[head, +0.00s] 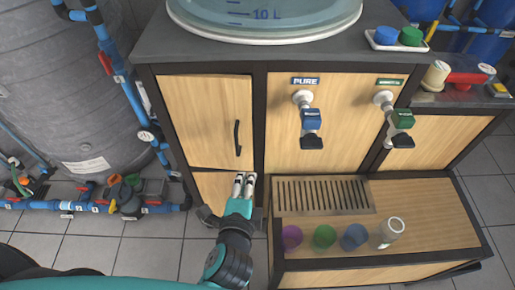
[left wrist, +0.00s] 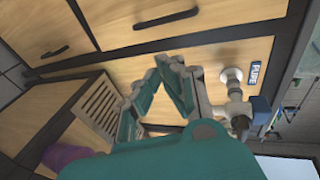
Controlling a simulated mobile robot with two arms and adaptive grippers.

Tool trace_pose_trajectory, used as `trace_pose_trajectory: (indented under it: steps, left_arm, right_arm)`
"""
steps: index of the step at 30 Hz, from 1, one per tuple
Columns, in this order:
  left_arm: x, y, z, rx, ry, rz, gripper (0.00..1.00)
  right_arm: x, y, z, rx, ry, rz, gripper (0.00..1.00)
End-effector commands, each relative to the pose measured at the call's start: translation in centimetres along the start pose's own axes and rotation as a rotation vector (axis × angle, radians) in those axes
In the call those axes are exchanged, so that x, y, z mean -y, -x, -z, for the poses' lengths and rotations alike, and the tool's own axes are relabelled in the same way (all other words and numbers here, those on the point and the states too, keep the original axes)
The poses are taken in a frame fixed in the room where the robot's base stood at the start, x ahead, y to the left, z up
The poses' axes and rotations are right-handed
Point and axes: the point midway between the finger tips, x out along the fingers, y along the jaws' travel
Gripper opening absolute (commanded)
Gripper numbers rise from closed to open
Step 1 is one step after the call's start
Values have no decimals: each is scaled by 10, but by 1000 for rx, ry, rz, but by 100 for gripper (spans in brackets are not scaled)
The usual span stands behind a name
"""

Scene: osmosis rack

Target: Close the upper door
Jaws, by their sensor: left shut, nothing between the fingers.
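The upper door (head: 205,120) is a light wood panel with a black vertical handle (head: 237,138), at the left of the cabinet. It looks flush or nearly so; I cannot tell whether a small gap remains. In the left wrist view the upper door (left wrist: 225,14) and its handle (left wrist: 166,18) show along the top edge. My left gripper (head: 244,179) is shut and empty, below the handle and in front of the frame beside the lower door (head: 211,184). It also shows in the left wrist view (left wrist: 170,68), apart from the handle. My right gripper is not in view.
Right of the door are the PURE tap (head: 311,120) and a green-labelled tap (head: 400,122). Pipes and a grey tank (head: 70,90) stand at left.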

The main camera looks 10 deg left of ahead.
Motion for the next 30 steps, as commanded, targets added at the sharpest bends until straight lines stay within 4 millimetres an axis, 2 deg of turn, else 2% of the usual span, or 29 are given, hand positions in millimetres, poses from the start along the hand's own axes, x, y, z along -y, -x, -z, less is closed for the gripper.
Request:
trace_pose_trajectory:
  steps: [4,7,19,21,25,30]
  left_arm:
    - [2,-7,-4,19,-35,4,0]
    - [3,-20,-4,19,-34,5,0]
    - [3,-104,-6,17,-30,4,0]
    - [8,-114,-5,16,-30,5,0]
    - [12,-129,-5,16,-28,4,0]
    - [14,-137,-5,15,-28,3,0]
  right_arm:
    - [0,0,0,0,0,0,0]
    - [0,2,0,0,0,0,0]
    - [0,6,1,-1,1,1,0]
    - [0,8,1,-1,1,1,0]
    - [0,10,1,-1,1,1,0]
    - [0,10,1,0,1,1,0]
